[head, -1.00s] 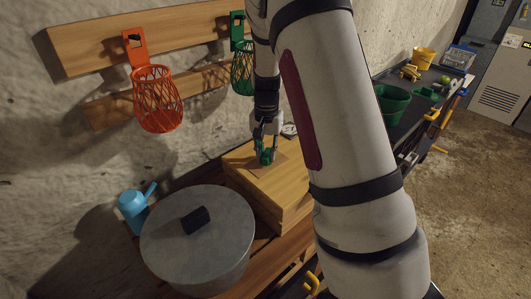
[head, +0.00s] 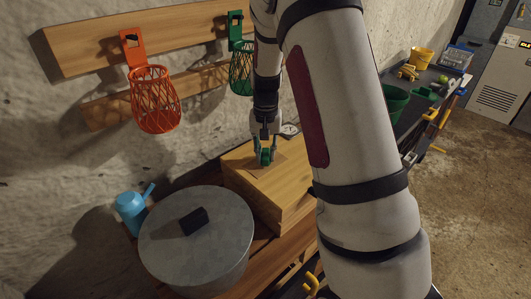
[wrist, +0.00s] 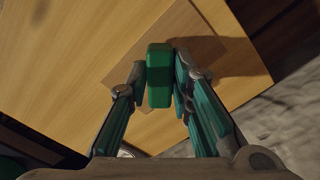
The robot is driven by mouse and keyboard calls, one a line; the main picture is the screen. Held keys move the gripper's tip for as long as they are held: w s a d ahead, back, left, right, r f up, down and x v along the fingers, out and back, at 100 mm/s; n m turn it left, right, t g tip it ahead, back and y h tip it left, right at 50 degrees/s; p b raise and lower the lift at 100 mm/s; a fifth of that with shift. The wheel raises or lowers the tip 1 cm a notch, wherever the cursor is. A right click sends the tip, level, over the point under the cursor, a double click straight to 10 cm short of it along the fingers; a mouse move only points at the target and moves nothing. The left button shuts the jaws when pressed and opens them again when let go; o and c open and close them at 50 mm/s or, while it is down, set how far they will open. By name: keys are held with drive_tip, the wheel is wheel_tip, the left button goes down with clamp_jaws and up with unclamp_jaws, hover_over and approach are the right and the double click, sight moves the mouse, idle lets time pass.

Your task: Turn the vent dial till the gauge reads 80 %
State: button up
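The vent dial (head: 265,157) is a green bar-shaped knob on top of a wooden box, on a thin brown plate. It also shows in the wrist view (wrist: 159,76), its long side running up the picture. My gripper (head: 265,152) points down over it, and in the wrist view my gripper's two fingers (wrist: 160,82) lie against both sides of the knob. The gauge (head: 290,129) is a small round white face just behind the gripper, partly hidden by the arm. Its reading is too small to tell. Only a sliver of it shows in the wrist view.
The wooden box (head: 280,205) stands on a slatted bench beside a large grey lidded pot (head: 225,232) with a black handle. A blue watering can (head: 131,207) is left of the pot. Orange (head: 155,98) and green (head: 240,70) baskets hang on the wall behind.

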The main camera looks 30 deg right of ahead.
sight(265, 154)
drive_tip(key=o, duration=0.3)
drive_tip(key=shift+r, duration=0.1)
drive_tip(key=shift+r, duration=5.95)
